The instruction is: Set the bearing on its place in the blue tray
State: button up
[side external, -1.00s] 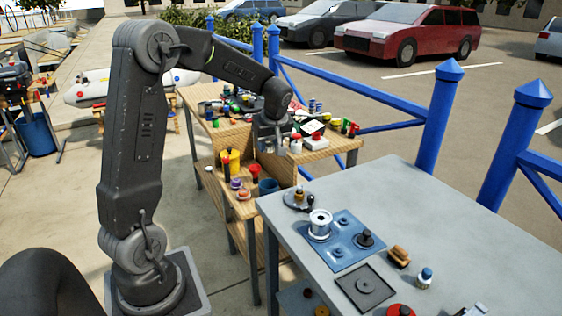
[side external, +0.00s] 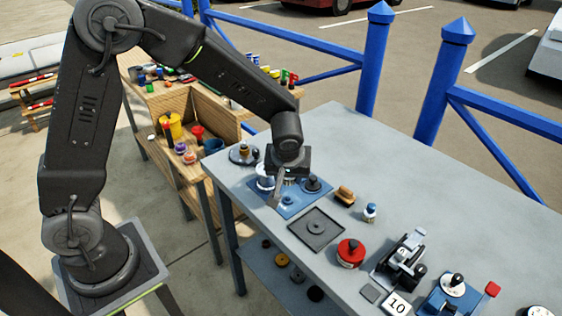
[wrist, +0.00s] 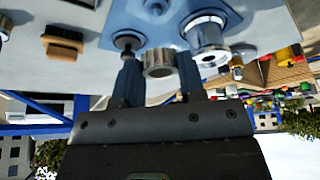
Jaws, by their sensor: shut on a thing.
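The bearing (wrist: 158,62), a short metallic ring, is between the two fingers of my gripper (wrist: 158,82) in the wrist view, and the gripper is shut on it. The blue tray (wrist: 150,32) lies just beyond it. In the side view my gripper (side external: 279,196) is low over the blue tray (side external: 292,213), and the bearing is hard to make out there. A silver spool-like part (wrist: 208,38) and a black-knobbed part (wrist: 125,40) stand on the tray, either side of the bearing. I cannot tell whether the bearing touches the tray.
A dark square tray (side external: 316,229) lies nearer on the grey table (side external: 430,205). A round dark plate with a knob (side external: 244,154) is at the far left corner.

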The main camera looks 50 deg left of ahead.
aim_at(288, 196)
jog(key=shift+f, duration=2.6)
jog(key=shift+f, duration=0.65)
jog(key=o, duration=0.6)
jog(key=shift+o, duration=0.2)
jog(key=v, duration=1.1)
